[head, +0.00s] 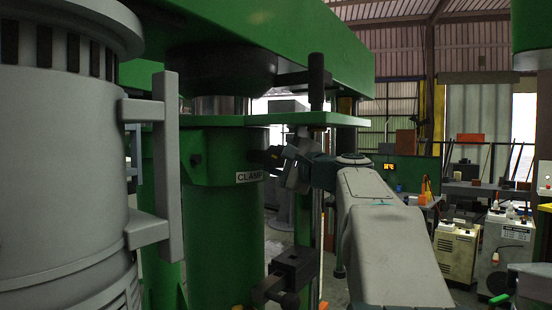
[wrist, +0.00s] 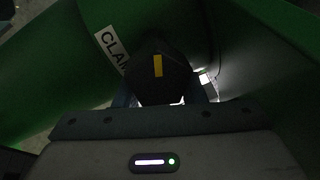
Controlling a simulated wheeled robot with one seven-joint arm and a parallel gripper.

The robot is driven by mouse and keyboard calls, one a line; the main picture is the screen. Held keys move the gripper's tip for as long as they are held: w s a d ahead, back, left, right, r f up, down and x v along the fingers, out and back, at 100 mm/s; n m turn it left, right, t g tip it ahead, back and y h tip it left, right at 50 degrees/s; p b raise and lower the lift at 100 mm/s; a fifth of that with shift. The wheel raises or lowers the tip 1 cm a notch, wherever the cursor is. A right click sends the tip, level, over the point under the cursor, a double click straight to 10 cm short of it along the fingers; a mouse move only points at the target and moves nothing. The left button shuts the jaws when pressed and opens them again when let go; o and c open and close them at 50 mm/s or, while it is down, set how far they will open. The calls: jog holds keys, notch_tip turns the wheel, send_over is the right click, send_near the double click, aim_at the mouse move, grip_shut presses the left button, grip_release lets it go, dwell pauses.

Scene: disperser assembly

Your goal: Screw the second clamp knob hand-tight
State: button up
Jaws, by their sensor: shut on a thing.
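The clamp knob (wrist: 160,78) is black with a yellow mark on its face. In the wrist view it sits between my gripper's fingers (wrist: 163,97), against the green column beside the CLAMP label. My gripper (head: 279,160) is shut on this knob at the column's right side in the head view; the knob is mostly hidden there. The green column (head: 222,225) stands upright and carries the white CLAMP label (head: 249,176).
A large grey motor-like cylinder (head: 60,170) with a handle fills the left. A green plate (head: 290,119) and beam (head: 270,35) lie above my gripper. A black block (head: 292,264) on a rod sits below it. Workshop equipment (head: 456,250) stands at the right.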

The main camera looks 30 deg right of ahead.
jog(key=shift+f, duration=0.15)
dwell(0.4)
jog(key=o, duration=1)
jog(key=shift+a, duration=0.1)
jog(key=shift+c, duration=0.2)
jog(key=r+b+v, duration=0.1)
jog(key=b+v, duration=0.1)
jog(key=v, duration=1.1)
jog(key=shift+s+f, duration=0.35)
jog(key=shift+s, duration=0.1)
